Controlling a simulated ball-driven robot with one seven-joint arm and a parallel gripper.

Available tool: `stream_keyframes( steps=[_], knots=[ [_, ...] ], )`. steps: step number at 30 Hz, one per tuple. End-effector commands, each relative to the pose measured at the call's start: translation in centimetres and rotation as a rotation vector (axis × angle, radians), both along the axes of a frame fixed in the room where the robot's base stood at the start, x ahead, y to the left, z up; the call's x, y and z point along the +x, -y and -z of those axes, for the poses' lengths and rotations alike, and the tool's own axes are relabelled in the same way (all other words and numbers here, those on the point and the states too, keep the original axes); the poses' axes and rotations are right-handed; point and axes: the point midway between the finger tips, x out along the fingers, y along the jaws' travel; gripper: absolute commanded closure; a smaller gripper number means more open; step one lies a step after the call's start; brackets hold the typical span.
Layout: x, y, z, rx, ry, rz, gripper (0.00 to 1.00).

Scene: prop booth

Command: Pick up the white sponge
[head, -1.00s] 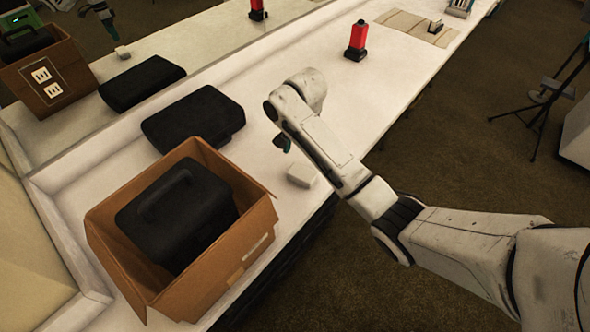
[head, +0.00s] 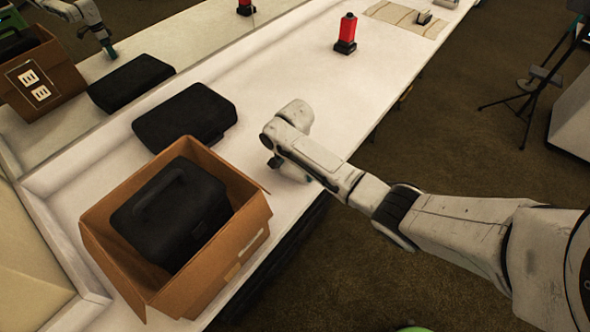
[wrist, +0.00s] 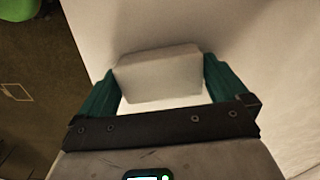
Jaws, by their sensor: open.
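The white sponge (wrist: 158,75) is a pale block on the white counter. In the wrist view it sits between the two teal fingers of my gripper (wrist: 158,68). The fingers are apart, one on each side of it; I cannot tell whether either touches it. In the head view my gripper (head: 275,162) is low over the counter near its front edge, and my arm hides most or all of the sponge.
An open cardboard box (head: 243,232) holding a black case (head: 175,215) stands left of my gripper. Another black case (head: 186,117) lies behind it. A red device (head: 346,34) stands farther back, near a striped mat (head: 400,17). A mirror along the back reflects these things.

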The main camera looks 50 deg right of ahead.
Motion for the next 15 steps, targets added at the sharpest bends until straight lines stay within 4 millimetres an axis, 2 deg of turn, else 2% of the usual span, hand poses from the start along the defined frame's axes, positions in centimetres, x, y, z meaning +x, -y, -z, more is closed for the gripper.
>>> stream_keyframes(
  steps=[3, 12, 15],
  knots=[
    [0.01, 0.00, -0.02, 0.000, 0.000, 0.000, 0.00],
    [0.02, -0.02, -0.04, 0.000, 0.000, 0.000, 0.29],
    [0.03, -0.02, -0.06, 0.000, 0.000, 0.000, 0.35]
  ],
)
